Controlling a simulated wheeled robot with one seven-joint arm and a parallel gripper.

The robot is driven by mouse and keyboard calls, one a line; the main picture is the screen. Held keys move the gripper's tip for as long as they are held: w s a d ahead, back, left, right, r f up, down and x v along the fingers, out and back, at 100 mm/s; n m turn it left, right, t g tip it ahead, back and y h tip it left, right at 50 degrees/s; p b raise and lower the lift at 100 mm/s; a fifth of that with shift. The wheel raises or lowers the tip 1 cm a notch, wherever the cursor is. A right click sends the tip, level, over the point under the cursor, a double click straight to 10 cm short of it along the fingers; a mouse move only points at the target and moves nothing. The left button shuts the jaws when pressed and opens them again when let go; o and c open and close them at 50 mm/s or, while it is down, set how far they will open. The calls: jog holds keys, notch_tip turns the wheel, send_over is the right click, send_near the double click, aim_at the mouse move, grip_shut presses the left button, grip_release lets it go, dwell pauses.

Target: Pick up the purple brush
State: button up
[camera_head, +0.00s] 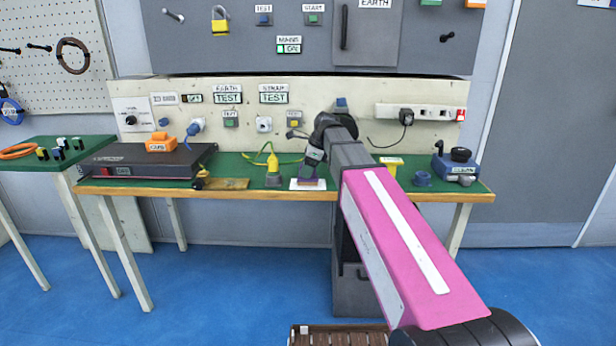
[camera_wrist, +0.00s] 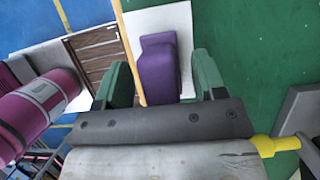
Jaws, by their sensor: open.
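The purple brush (camera_wrist: 160,65) lies on a white sheet (camera_wrist: 181,18) near the wooden front edge of the green bench. In the wrist view it sits between the two green fingers of my gripper (camera_wrist: 163,78), which is open, with a gap on each side of it. I cannot tell how far the fingertips are above it. In the head view my gripper (camera_head: 311,168) is over the white sheet (camera_head: 294,184), and only a small strip of the purple brush (camera_head: 308,183) shows below it.
A yellow plug-like item (camera_head: 272,170) with a cable stands left of my gripper. A black case (camera_head: 140,163) with an orange item (camera_head: 161,142) is further left. A panel with sockets rises behind.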

jog(key=shift+a+f, duration=0.1)
jog(key=shift+f, duration=0.3)
jog(key=c, duration=1)
jog(key=shift+c, duration=0.2)
jog(key=shift+r, duration=0.1)
notch_tip(320, 180, up, 10)
jog(key=shift+o, duration=0.6)
